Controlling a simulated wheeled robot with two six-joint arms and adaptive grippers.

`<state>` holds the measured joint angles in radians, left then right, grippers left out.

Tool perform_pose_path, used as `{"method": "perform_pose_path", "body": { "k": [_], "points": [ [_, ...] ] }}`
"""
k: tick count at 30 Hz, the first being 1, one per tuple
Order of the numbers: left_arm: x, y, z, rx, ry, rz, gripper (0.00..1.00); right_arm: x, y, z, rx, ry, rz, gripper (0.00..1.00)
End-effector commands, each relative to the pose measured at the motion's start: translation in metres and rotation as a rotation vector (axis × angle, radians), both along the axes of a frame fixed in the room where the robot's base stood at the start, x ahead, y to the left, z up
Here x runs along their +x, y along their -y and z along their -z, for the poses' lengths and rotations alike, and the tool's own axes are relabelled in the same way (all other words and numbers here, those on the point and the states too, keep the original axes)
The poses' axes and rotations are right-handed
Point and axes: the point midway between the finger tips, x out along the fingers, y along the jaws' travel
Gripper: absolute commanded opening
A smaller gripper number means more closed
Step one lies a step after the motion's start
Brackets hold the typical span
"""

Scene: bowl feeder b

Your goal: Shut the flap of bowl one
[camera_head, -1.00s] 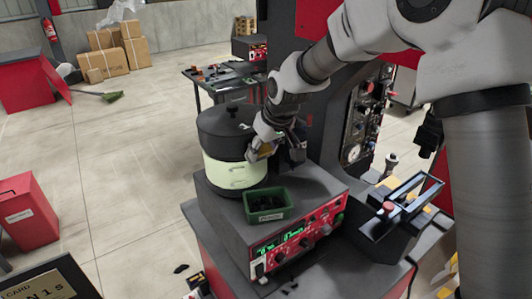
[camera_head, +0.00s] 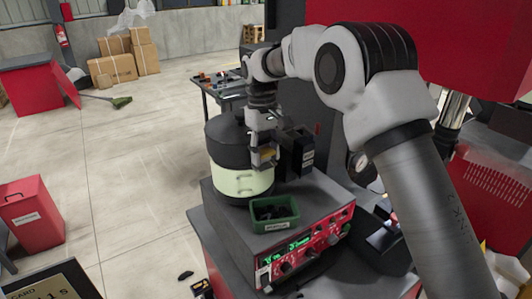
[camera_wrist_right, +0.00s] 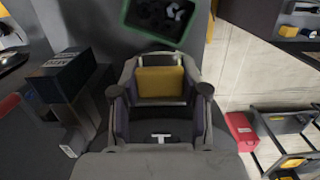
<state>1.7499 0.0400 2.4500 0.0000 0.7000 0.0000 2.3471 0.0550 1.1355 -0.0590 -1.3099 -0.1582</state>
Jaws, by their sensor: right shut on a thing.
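The bowl feeder (camera_head: 240,182), with a black upper part and a pale green band, stands on the grey control unit. My right gripper (camera_head: 264,158) points down at the bowl's right side, near its upper edge. Its fingers are shut on a small yellow piece (camera_head: 268,153). The yellow piece also shows between the fingertips in the right wrist view (camera_wrist_right: 161,82). I cannot tell whether it is part of the flap. No flap can be made out clearly, and the gripper covers part of the bowl. My left gripper is out of view.
A green tray (camera_head: 285,222) of dark parts sits in front of the bowl; it also shows in the right wrist view (camera_wrist_right: 187,37). A black labelled box (camera_head: 299,152) stands close to the right of the gripper. My right arm hides much of the right side.

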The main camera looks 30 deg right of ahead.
Motion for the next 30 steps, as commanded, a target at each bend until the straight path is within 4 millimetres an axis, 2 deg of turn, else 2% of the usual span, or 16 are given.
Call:
{"method": "perform_pose_path", "body": {
  "k": [8,9,11,20,23,26,30],
  "points": [
    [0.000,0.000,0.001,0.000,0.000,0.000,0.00,-0.002,0.000,0.004,0.001,-0.010,0.000,0.10],
    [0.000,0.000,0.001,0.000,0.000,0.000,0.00,-0.002,0.000,0.004,0.002,-0.010,0.000,0.52],
    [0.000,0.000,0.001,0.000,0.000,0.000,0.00,-0.002,0.000,0.004,0.001,-0.009,0.000,0.71],
    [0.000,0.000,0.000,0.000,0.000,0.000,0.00,-0.001,0.000,0.001,0.000,-0.004,0.000,0.71],
    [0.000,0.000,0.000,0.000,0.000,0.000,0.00,0.000,0.000,-0.006,0.001,-0.003,0.000,0.71],
    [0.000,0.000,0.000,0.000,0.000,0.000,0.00,0.003,-0.001,-0.024,0.000,0.000,0.000,0.71],
    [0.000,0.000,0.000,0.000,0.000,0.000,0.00,0.007,-0.001,-0.060,0.000,0.001,-0.001,0.71]
  ]
}}
